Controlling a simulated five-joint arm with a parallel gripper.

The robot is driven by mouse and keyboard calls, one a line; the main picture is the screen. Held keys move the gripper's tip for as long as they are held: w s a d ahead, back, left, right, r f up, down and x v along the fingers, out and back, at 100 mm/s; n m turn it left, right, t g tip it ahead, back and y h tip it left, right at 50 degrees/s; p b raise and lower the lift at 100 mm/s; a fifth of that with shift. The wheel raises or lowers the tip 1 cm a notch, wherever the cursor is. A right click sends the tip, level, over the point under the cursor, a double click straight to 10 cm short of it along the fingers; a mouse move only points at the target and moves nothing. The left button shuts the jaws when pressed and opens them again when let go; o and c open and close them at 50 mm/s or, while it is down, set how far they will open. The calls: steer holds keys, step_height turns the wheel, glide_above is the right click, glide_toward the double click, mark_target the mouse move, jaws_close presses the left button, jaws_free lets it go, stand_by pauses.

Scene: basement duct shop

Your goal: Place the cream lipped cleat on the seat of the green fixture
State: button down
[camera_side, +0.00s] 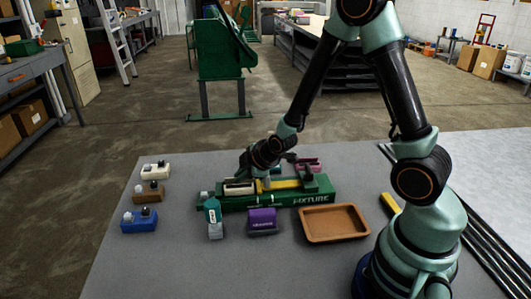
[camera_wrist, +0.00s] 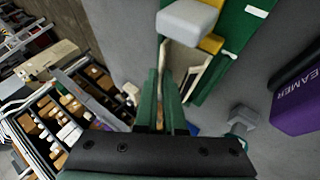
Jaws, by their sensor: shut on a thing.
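The green fixture (camera_side: 318,199) lies on the grey table, with a yellow bar (camera_side: 285,184) along its top. In the wrist view the fixture (camera_wrist: 238,38) is at the upper right, with a yellow and grey clamp-like part (camera_wrist: 208,42) on it. My gripper (camera_side: 252,180) is down at the fixture's left half, shut on the cream lipped cleat (camera_side: 238,188). The cleat also shows in the wrist view (camera_wrist: 182,58), just beyond my green fingers (camera_wrist: 162,88). The fingers partly hide it, and I cannot tell whether it touches the seat.
A teal tool (camera_side: 213,218) and a purple reamer block (camera_side: 262,221) stand in front of the fixture, with a brown tray (camera_side: 333,222) to their right. A pink item (camera_side: 308,163) is behind. Cream (camera_side: 156,171), brown (camera_side: 148,192) and blue (camera_side: 138,222) blocks stand left.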

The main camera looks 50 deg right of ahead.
steer(key=c, duration=1)
jaws_free()
steer(key=shift+s+a+r+m+g+y, duration=0.15)
steer(key=shift+s+a+r+m+g, duration=0.4)
steer(key=shift+s+r+m, duration=1.8)
steer(key=shift+s+a+r+m+g+y, duration=0.2)
steer(key=shift+s+a+r+m, duration=0.7)
steer(key=shift+s+r, duration=2.7)
steer(key=shift+s+a+r+m+g+y, duration=0.1)
steer(key=shift+s+a+r+m+g, duration=0.4)
steer(key=shift+s+r+m, duration=2.45)
steer(key=shift+w+r+n, duration=0.85)
steer(key=shift+r+n, duration=0.05)
steer(key=shift+n, duration=0.2)
